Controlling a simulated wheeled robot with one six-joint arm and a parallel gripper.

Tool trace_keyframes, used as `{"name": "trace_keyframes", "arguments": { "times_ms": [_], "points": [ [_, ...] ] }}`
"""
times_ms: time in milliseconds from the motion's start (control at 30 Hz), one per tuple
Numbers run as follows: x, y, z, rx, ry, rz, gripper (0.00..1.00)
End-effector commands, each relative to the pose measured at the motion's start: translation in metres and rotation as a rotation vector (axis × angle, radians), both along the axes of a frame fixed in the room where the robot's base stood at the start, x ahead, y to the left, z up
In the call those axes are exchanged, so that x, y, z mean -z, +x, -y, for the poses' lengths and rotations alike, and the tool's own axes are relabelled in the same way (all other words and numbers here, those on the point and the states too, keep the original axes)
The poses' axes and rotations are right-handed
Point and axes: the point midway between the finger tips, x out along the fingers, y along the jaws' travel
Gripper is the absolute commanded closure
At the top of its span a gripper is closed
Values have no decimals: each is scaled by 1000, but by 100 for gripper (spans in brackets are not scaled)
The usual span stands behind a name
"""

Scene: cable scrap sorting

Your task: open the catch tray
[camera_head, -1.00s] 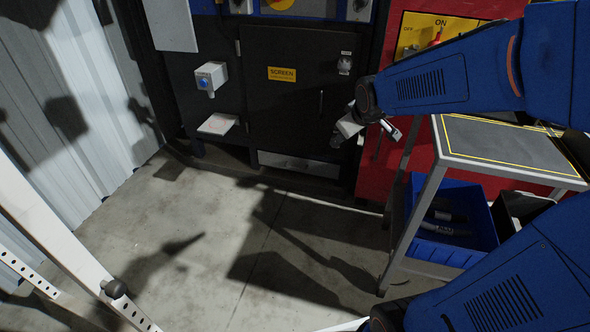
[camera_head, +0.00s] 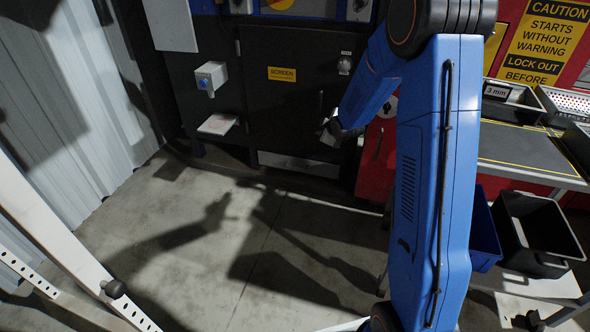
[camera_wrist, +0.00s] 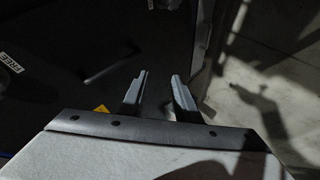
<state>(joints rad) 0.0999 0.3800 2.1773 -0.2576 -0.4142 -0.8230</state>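The catch tray is most likely the low grey drawer front (camera_head: 299,164) under the black screen door (camera_head: 285,112); it looks flush with the machine. My gripper (camera_head: 329,131) is in front of the door's lower right part, above the drawer's right end in the picture. In the wrist view its two fingers (camera_wrist: 159,78) are apart with nothing between them. A thin bar (camera_wrist: 98,75), perhaps the door's handle, shows left of the fingers there. The tray cannot be made out in the wrist view.
A small white ledge (camera_head: 218,124) and a box with a blue button (camera_head: 210,77) stick out left of the door. A work table (camera_head: 520,150) with bins stands at the right, a black bin (camera_head: 540,230) below. The concrete floor (camera_head: 215,245) before the machine is clear.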

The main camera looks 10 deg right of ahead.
Motion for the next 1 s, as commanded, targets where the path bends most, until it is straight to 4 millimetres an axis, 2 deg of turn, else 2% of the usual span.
{"name": "trace_keyframes", "arguments": {
  "times_ms": [33,200,500,800,1000],
  "points": [
    [16,10,1,-19,-14,10,70],
    [58,39,0,-88,-66,65,70],
    [139,74,-1,-197,-152,168,70],
    [224,88,-5,-291,-229,277,70],
    [282,85,-7,-340,-275,356,70]
  ]
}}
